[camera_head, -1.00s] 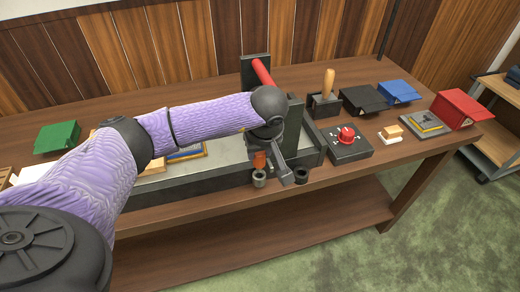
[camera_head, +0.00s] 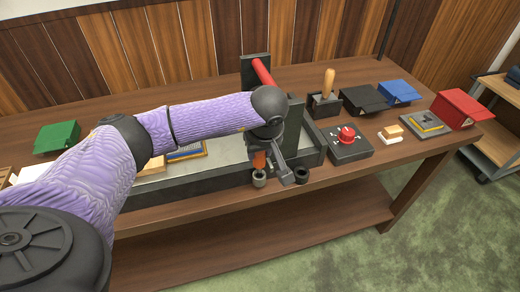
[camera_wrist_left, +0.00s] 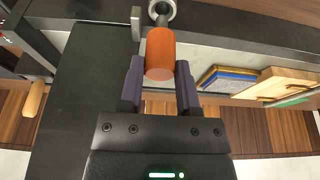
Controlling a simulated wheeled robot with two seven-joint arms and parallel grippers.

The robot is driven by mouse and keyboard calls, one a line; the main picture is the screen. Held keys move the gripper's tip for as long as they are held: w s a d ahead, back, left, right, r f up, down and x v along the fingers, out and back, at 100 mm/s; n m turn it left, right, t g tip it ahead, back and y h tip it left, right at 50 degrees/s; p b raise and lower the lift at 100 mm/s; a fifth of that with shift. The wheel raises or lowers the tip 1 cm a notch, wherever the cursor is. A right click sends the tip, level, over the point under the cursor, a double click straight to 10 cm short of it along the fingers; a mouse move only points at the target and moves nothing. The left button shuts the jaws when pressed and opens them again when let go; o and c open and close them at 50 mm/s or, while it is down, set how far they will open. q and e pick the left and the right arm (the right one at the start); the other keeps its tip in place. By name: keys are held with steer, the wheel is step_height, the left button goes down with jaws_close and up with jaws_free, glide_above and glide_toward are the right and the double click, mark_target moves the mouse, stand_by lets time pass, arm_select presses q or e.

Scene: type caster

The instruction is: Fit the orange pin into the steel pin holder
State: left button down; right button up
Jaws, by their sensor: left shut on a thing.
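The orange pin (camera_head: 259,160) is held by my left gripper (camera_wrist_left: 160,78), whose two dark fingers are shut on its sides. In the head view the pin hangs just above the steel pin holder (camera_head: 259,179), a grey cup at the front edge of the workbench. In the left wrist view the orange pin (camera_wrist_left: 160,52) points toward the holder's ring (camera_wrist_left: 162,8). A narrow grey tip shows between them; I cannot tell whether it has entered the ring. My left wrist partly hides the fingers in the head view. My right gripper is not in view.
A second, dark cup (camera_head: 301,175) stands just right of the steel holder. A black post (camera_head: 292,125) and a red bar (camera_head: 262,71) rise behind. A box with a red knob (camera_head: 346,134) stands to the right. The table's front edge is close.

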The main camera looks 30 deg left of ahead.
mark_target(261, 157)
arm_select(q)
steer(key=shift+f+b, duration=1.4)
steer(key=shift+f, duration=0.4)
steer(key=shift+c, duration=1.2)
jaws_free()
steer(key=p+v, duration=0.2)
steer(key=v, duration=0.8)
